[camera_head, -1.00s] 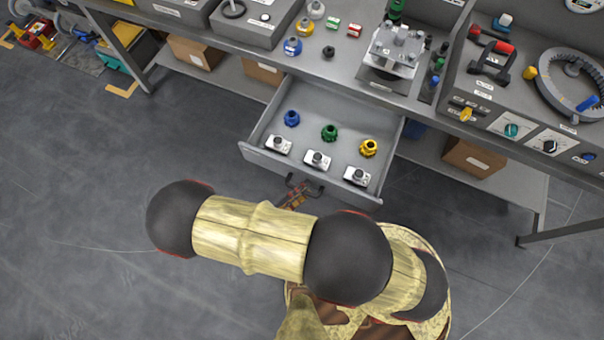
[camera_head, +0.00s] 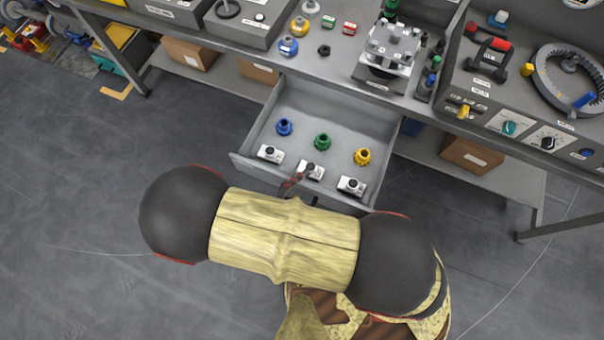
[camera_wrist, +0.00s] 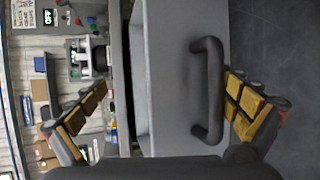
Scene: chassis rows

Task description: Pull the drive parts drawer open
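The grey drawer (camera_head: 240,161) stands pulled out from under the workbench. It holds blue, green and yellow gear-like parts at the back and several small white blocks along the front. In the wrist view the drawer front (camera_wrist: 171,110) fills the middle, with its dark bar handle (camera_wrist: 208,90) on it. My gripper (camera_wrist: 168,85) is open. One finger is on each side of the drawer front and handle, and neither appears closed on the bar. In the head view my arm hides most of the gripper and handle; a finger (camera_head: 292,183) shows over the drawer's front edge.
The workbench (camera_head: 330,62) carries a metal fixture (camera_head: 390,48), loose parts and a panel with knobs at right. Cardboard boxes (camera_head: 471,155) sit on the lower shelf. The floor (camera_head: 110,190) left of the drawer is clear.

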